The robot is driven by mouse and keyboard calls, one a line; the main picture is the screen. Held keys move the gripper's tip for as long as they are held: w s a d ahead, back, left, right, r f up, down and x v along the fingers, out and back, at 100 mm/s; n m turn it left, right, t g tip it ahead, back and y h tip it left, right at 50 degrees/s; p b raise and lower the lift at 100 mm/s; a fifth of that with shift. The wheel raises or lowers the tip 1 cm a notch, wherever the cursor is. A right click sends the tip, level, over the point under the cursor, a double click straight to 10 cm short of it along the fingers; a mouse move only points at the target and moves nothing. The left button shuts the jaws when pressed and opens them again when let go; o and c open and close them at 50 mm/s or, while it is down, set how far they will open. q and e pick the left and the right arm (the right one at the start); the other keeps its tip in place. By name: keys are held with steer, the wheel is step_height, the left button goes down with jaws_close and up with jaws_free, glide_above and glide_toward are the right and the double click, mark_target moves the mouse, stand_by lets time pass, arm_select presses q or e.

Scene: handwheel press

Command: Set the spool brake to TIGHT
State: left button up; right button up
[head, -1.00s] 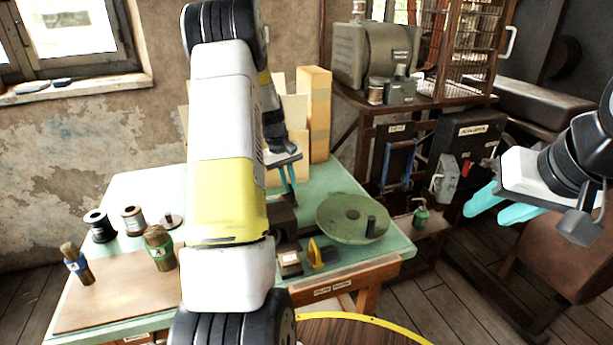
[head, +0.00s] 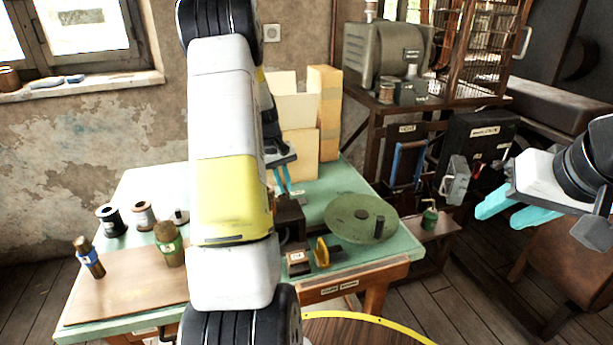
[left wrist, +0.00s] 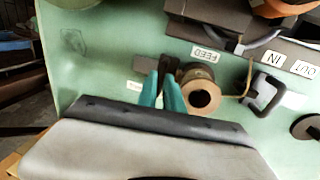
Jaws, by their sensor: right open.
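My left gripper (head: 283,180) points down over the back middle of the green table (head: 400,250). In the left wrist view its teal fingers (left wrist: 162,90) are close together beside a brown spool (left wrist: 199,90) with a pale thread. A small dark brown piece (left wrist: 169,64) shows at the fingertips; I cannot tell whether they grip it. A grey block (left wrist: 146,64) and a small unreadable label (left wrist: 135,86) lie just left of the fingers. No TIGHT lettering is readable. My right gripper (head: 510,207) is open and empty, in the air off the table's right side.
A FEED label (left wrist: 206,54) and IN and OUT labels lie near a dark handle (left wrist: 266,92). Spools (head: 111,219) and brushes (head: 170,243) stand at the left. Tall boxes (head: 324,110) stand behind the gripper.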

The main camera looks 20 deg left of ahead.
mark_target(279, 200)
arm_select(q)
steer(key=o, duration=0.4)
steer(key=shift+s+a, duration=0.2)
steer(key=shift+a, duration=0.05)
steer(key=shift+o, duration=0.2)
step_height(279, 200, up, 8)
steer(key=a, duration=0.1)
steer(key=shift+s+f, duration=0.15)
steer(key=shift+s, duration=0.25)
